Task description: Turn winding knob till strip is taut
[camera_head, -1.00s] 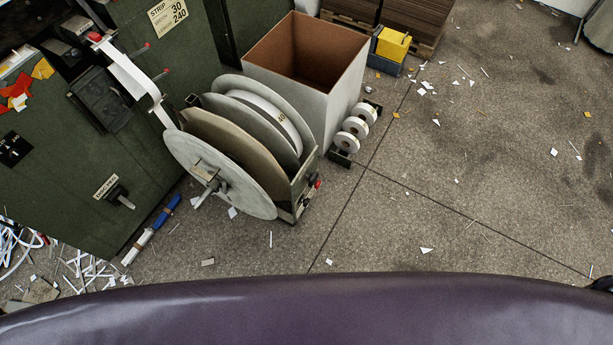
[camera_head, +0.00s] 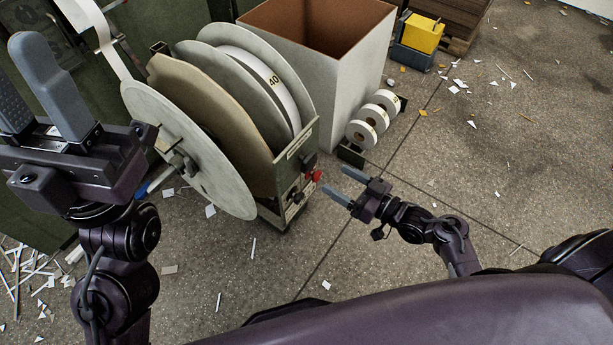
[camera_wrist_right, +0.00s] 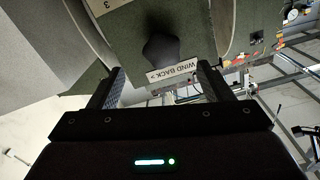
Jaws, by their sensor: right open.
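The winding knob (camera_wrist_right: 160,48) is dark, above the "WIND BACK" label in the right wrist view. In the head view a black knob (camera_head: 310,161) sits on the reel stand's end panel, above a red one. My right gripper (camera_head: 336,183) is open and empty, pointing at this panel from the right. In the right wrist view its fingertips (camera_wrist_right: 160,70) lie either side of the knob's line, apparently short of it. The white strip (camera_head: 94,30) runs down toward the reel (camera_head: 190,150); its lower end is hidden. My left gripper (camera_head: 18,62) is raised at the left, fingers apart and empty.
An open box (camera_head: 345,85) stands behind the reel stand. Several small white rolls (camera_head: 362,134) lie beside it, near my right gripper. A yellow bin (camera_head: 423,33) is further back. Scraps litter the floor (camera_head: 480,190); the right side is otherwise clear.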

